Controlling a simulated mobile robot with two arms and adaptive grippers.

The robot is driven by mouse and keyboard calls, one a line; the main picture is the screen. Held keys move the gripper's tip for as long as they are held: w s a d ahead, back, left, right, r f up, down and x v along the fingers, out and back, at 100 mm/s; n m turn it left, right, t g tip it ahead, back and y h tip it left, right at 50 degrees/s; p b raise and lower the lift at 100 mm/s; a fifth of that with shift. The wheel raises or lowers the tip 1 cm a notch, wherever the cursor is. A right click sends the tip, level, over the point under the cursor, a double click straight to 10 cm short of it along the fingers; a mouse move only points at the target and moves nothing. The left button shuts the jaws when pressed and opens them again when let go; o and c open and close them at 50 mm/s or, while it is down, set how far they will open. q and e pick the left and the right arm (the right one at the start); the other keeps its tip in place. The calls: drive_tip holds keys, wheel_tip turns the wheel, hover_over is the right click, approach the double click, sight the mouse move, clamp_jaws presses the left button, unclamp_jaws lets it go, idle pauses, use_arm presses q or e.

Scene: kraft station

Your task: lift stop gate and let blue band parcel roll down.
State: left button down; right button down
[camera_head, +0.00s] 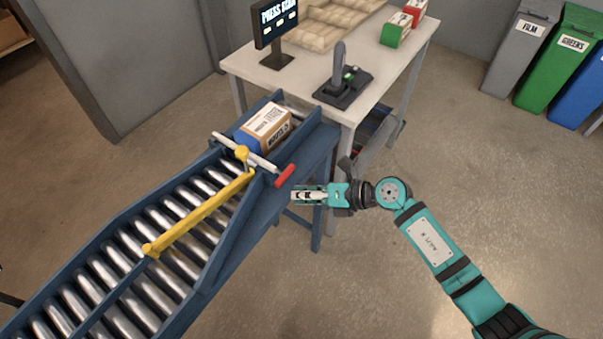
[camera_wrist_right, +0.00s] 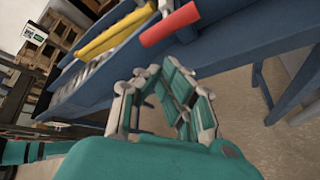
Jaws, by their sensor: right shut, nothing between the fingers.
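The stop gate shows as a pale bar (camera_head: 246,152) across the roller conveyor, with a red handle (camera_head: 285,176) on its right end. The red handle also shows in the right wrist view (camera_wrist_right: 170,24). A brown parcel (camera_head: 266,128) with a blue part and a white printed label sits at the conveyor's far end, just behind the bar. My right gripper (camera_head: 298,195) is shut and empty. It is just beside the conveyor's right side, close to the red handle and apart from it. My left gripper is not in view.
A yellow bar (camera_head: 200,213) runs lengthwise over the rollers (camera_head: 120,270) on the near side of the gate. A white table (camera_head: 300,82) with a black lever box (camera_head: 343,90) and a screen (camera_head: 277,22) stands behind. The floor to the right is clear.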

sight(294, 178)
drive_tip(key=w+d+r+n+t+h, duration=0.1)
drive_tip(key=d+r+n+h, duration=0.4)
drive_tip(key=r+n+h, duration=0.1)
drive_tip(key=shift+w+r+n+p, duration=0.15)
drive_tip(key=shift+r+n+p, duration=0.2)
drive_tip(key=shift+r+n, duration=0.4)
drive_tip(key=shift+f, duration=0.15)
drive_tip(key=p+x, duration=0.1)
drive_tip(key=x, duration=0.9)
drive_tip(key=shift+w+p, duration=0.1)
drive_tip(key=shift+p, duration=0.3)
